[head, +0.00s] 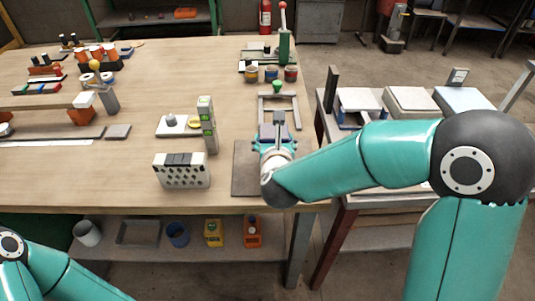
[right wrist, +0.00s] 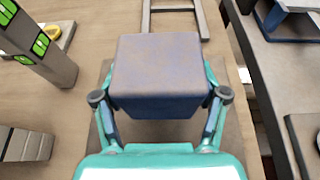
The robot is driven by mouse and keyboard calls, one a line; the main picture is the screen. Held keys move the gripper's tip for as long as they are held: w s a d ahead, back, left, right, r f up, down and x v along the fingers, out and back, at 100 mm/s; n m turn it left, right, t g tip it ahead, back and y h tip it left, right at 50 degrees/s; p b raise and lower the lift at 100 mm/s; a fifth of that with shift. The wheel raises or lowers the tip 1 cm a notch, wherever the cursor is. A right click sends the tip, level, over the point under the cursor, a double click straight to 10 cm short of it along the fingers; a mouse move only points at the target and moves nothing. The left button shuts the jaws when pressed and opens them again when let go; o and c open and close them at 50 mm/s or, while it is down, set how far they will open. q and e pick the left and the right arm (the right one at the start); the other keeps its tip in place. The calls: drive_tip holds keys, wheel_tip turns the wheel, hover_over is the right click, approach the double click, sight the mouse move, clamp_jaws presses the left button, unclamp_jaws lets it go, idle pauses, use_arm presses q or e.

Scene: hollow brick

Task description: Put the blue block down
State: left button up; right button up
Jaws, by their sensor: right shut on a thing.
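The blue block (right wrist: 158,72) is a dull blue-grey cube with a brownish worn top. My right gripper (head: 273,137) is shut on it, with one finger on each side in the right wrist view. The block is above a dark flat mat (head: 243,172) near the front right of the wooden table. I cannot tell whether its underside touches the mat. In the head view the block is mostly hidden by my gripper. My left arm shows at the lower left, but its gripper is out of view.
A grey hollow brick (head: 182,176) and an upright post with green labels (head: 207,125) stand left of the mat. A grey frame (head: 279,107) lies behind it. Cups (head: 271,74) stand further back. A side table (head: 405,190) is on the right. Bare wood lies at the front left.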

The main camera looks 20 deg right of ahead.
drive_tip(key=shift+f, duration=1.95)
drive_tip(key=shift+f+b, duration=0.15)
drive_tip(key=shift+b, duration=0.2)
drive_tip(key=o, duration=1.3)
